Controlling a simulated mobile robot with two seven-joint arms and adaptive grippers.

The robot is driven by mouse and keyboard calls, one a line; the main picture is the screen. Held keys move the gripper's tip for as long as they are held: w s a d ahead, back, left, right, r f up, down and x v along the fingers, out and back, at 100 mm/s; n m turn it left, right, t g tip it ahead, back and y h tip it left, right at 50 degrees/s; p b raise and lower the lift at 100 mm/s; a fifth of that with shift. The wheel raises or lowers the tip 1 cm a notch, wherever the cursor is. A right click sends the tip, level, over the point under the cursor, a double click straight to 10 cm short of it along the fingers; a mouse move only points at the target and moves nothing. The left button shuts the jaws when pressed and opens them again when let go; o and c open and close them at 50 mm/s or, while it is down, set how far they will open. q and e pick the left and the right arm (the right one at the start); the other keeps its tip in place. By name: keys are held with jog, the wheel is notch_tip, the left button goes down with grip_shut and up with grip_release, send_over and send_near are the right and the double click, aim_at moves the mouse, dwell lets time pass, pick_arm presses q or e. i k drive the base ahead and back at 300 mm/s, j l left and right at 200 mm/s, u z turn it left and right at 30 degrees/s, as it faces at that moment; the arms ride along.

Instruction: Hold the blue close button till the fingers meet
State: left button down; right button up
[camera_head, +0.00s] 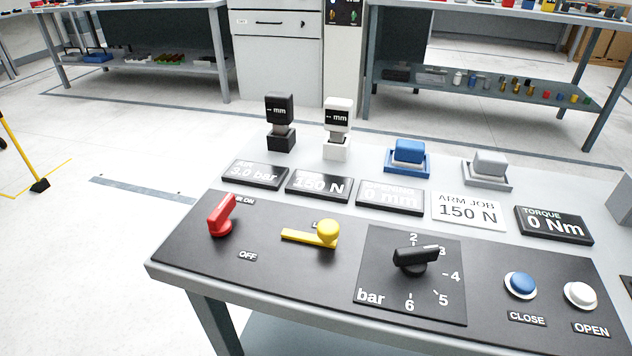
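The blue close button (521,284) is a round blue cap in a white ring on the black panel, at the right. A label reading CLOSE (527,318) lies just in front of it. Nothing touches the button. A white button (580,294) labelled OPEN sits to its right. The fingers that the task names cannot be made out for certain. Neither of my grippers shows in the head view.
A red lever (222,215), a yellow lever (315,235) and a black bar knob (415,257) stand left of the buttons. Behind them are display plates (468,211), a blue block (408,152), a grey block (489,163) and two mm gauges (337,117).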

aim_at(520, 282)
jog(key=k+l+z, duration=0.1)
jog(key=z, duration=0.9)
jog(key=l, duration=0.1)
